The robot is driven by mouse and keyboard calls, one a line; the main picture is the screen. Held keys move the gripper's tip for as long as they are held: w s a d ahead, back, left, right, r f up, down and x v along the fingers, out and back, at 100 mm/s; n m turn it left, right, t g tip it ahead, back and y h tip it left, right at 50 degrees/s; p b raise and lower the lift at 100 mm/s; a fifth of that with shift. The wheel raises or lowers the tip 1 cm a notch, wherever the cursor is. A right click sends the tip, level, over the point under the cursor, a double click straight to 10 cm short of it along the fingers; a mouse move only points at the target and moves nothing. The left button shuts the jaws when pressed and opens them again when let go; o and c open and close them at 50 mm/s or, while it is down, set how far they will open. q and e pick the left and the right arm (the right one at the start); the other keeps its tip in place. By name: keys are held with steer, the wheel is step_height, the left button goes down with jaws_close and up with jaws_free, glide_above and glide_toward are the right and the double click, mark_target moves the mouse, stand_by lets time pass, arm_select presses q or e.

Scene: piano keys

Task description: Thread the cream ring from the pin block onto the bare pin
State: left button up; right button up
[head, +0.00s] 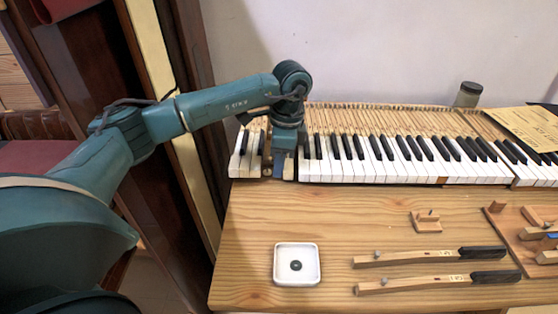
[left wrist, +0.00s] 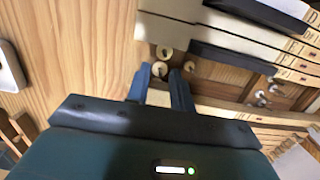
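My left gripper (left wrist: 161,73) points down into the gap in the keyboard, where its fingertips (head: 282,172) show low between the white keys. In the left wrist view a cream ring (left wrist: 160,69) sits between the fingertips, with both fingers against it. Two more cream rings, one above it (left wrist: 165,52) and one to its right (left wrist: 189,66), lie close by on the wood. The bare pin cannot be told apart there. A small wooden block with upright pegs, likely the pin block (head: 427,222), stands on the table at right; no ring shows on it. My right gripper is out of view.
White and black keys (head: 400,165) border the gap closely. Metal pins (left wrist: 264,97) stand farther along it. A white dish with a dark disc (head: 297,281) and two loose keys (head: 410,258) lie on the table (head: 240,230). A jar (head: 468,94) stands behind.

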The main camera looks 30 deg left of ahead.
arm_select(q)
steer(key=shift+r+p, duration=0.85)
steer(key=shift+r, duration=0.25)
steer(key=o, duration=0.6)
steer(key=shift+c, duration=0.2)
step_height(320, 180, up, 5)
steer(key=p, duration=0.4)
steer(key=shift+f, duration=0.1)
